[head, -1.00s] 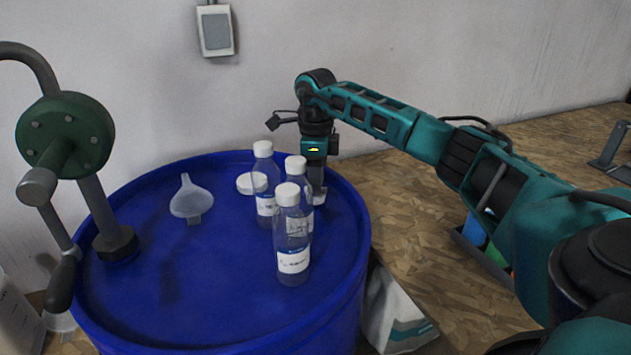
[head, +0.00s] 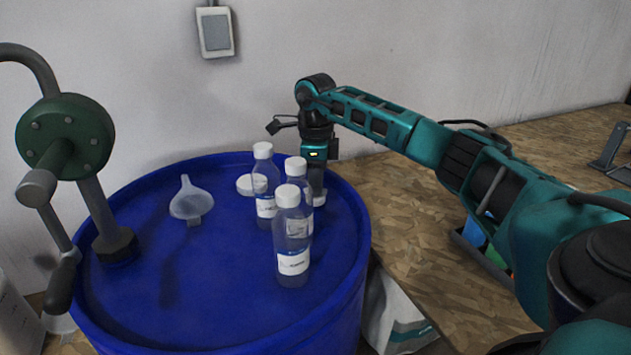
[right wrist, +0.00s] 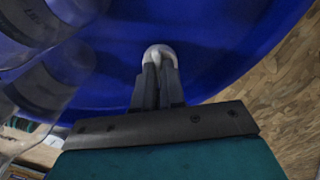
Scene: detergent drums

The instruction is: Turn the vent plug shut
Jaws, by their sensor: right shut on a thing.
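The vent plug (right wrist: 160,54) is a small white rounded knob on top of the blue drum. In the right wrist view it sits between the two dark fingers of my right gripper (right wrist: 158,80), which are shut on it. In the head view my right gripper (head: 317,188) points straight down at the drum's right side, behind the bottles. A bit of the white plug (head: 319,200) shows at its fingertips. The fingers and bottles partly hide the plug, and I cannot tell its turn angle. My left gripper is not in view.
The blue drum (head: 205,300) bears several white-capped bottles (head: 294,240) close to my right gripper, a clear funnel (head: 190,203) and a white disc (head: 246,185). A hand-crank pump (head: 66,140) stands at the left. A wooden worktop (head: 440,235) lies to the right.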

